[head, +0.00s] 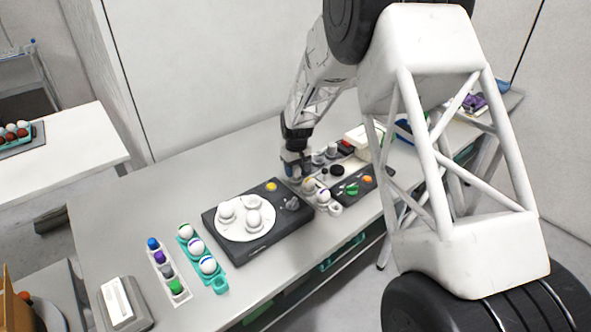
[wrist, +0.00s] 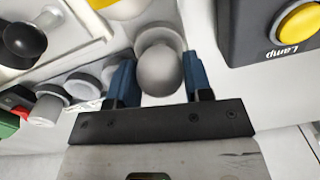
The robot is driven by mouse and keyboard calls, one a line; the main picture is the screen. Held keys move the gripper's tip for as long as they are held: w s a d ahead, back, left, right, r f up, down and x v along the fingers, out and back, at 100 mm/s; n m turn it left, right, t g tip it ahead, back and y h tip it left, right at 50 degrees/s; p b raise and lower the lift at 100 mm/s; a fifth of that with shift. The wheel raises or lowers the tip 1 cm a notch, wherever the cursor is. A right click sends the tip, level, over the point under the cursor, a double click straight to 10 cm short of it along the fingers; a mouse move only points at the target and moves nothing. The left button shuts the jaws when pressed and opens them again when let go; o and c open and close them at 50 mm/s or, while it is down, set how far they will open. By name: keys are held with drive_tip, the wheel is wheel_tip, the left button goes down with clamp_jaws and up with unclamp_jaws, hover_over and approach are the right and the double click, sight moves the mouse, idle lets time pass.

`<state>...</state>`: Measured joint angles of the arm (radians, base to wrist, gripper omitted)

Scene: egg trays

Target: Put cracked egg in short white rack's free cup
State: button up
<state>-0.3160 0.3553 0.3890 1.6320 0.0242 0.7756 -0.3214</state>
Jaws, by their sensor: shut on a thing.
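My gripper (wrist: 160,80) has its two blue fingers on either side of a pale grey-white egg (wrist: 160,66) and is shut on it. I see no crack on the side facing the wrist camera. In the head view my gripper (head: 294,172) hangs at the bench, just behind the short white rack (head: 335,210). An egg with a blue band (head: 323,196) and another egg (head: 309,187) sit in that rack. Its front cup looks empty. The held egg is mostly hidden in the head view.
A dark device with a white disc (head: 235,231) carrying several white pieces stands left of the rack. A dark panel with a green knob (head: 352,189) stands to the right. A teal rack (head: 221,284) with banded eggs and a white strip with coloured pieces (head: 158,262) lie further left.

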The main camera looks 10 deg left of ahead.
drive_tip(key=shift+f, duration=0.6)
idle(1.1)
drive_tip(key=o, duration=0.7)
drive_tip(key=shift+r, duration=0.1)
drive_tip(key=shift+w+r, duration=0.1)
drive_tip(key=shift+r, duration=3.7)
wheel_tip(320, 180, up, 7)
drive_tip(key=shift+r, duration=0.1)
